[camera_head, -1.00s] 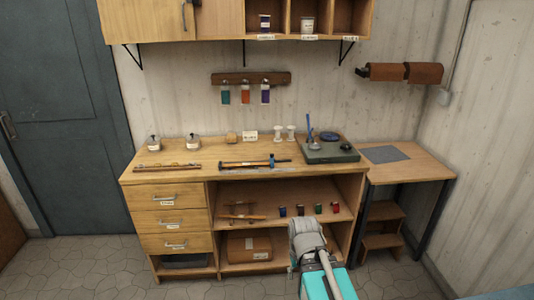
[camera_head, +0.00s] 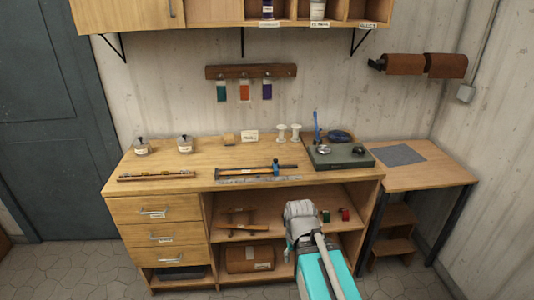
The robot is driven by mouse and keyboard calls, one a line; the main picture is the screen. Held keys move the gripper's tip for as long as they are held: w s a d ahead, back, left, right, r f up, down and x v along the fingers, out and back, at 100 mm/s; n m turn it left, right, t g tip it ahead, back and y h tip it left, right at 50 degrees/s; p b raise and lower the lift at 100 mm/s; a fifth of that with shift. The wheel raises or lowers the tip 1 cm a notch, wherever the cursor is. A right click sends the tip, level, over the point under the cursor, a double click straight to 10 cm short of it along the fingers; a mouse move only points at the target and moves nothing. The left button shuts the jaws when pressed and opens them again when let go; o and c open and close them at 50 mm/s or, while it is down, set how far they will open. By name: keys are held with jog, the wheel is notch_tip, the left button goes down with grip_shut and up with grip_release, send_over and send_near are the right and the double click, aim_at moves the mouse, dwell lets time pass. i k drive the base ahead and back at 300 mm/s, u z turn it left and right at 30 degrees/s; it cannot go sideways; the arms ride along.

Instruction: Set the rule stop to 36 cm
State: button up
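A long wooden bar with a dark end and a dark-and-blue sliding piece (camera_head: 276,168) lies on the workbench top (camera_head: 215,157), near the middle. A grey strip with marks (camera_head: 258,180) lies along the front edge just before it. A thinner brown bar with small fittings (camera_head: 156,176) lies at the left of the bench. I cannot tell for sure which of these is the rule with the stop, and no scale can be read. My arm, grey and turquoise, stands low in front of the bench, apart from these bars. I cannot make out gripper fingers.
Two small jars (camera_head: 185,144) and two white spools (camera_head: 288,133) stand at the back. A dark green slab (camera_head: 340,156) with tools sits at the right. Drawers (camera_head: 155,211) and open shelves are below; a cabinet (camera_head: 215,14) hangs above.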

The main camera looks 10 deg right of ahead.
aim_at(275, 165)
jog(key=i, duration=0.9)
jog(key=z, duration=0.05)
